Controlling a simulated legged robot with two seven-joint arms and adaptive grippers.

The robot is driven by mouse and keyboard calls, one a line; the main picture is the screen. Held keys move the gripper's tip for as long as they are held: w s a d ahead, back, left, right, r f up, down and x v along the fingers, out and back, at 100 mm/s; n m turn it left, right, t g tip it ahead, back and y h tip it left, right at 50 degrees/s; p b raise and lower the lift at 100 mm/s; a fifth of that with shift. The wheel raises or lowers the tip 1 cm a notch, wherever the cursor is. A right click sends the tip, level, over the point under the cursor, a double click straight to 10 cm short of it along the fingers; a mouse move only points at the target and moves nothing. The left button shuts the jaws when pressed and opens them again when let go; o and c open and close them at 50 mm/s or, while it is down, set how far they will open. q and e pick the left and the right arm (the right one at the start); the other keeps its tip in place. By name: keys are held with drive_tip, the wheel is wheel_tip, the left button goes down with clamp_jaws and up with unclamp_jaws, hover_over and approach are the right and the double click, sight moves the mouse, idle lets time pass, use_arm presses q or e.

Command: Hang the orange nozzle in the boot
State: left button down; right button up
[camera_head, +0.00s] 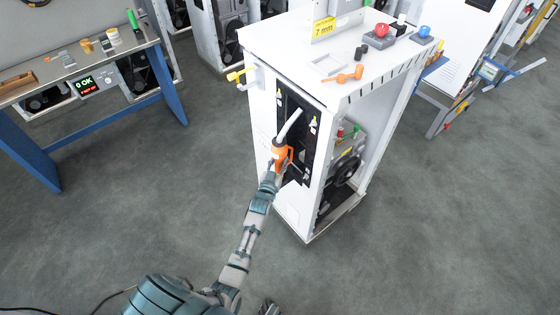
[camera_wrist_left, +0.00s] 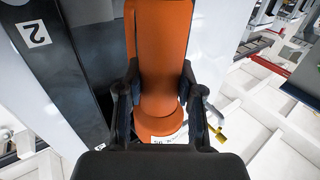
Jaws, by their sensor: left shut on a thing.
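The orange nozzle (camera_head: 283,154) is held upright in front of the white dispenser's narrow face, its grey spout (camera_head: 290,124) pointing up and slightly right. My left gripper (camera_head: 272,170) is shut on the nozzle's lower orange part. In the left wrist view the orange body (camera_wrist_left: 162,55) fills the space between the two dark fingers (camera_wrist_left: 158,95). The boot appears to be in the black panel (camera_head: 296,104) on that face, behind the spout. The nozzle partly covers it, and I cannot tell whether they touch. My right gripper is not seen.
The white dispenser cabinet (camera_head: 262,140) has an open side with a pump inside. Small parts, a red button (camera_head: 381,30) and an orange piece (camera_head: 343,75) lie on its top. A blue-legged bench (camera_head: 168,85) stands at the left. The grey floor around is clear.

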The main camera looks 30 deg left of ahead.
sight(278, 171)
use_arm(q)
drive_tip(key=shift+a+f, duration=0.1)
drive_tip(key=shift+a, duration=0.05)
drive_tip(key=shift+f, duration=0.1)
drive_tip(key=shift+d+f+b, duration=0.25)
drive_tip(key=shift+b, duration=0.15)
drive_tip(key=shift+a+f+b, duration=0.15)
drive_tip(key=shift+f+b, duration=0.2)
drive_tip(key=shift+f, duration=0.25)
drive_tip(key=shift+f+b, duration=0.7)
drive_tip(key=shift+f, duration=0.4)
drive_tip(key=c, duration=0.7)
unclamp_jaws()
drive_tip(key=shift+o, duration=0.2)
drive_tip(key=shift+f, duration=0.25)
drive_tip(key=s+d, duration=0.2)
drive_tip(key=s, duration=0.9)
drive_tip(key=shift+s+d, duration=0.25)
drive_tip(key=shift+s, duration=0.1)
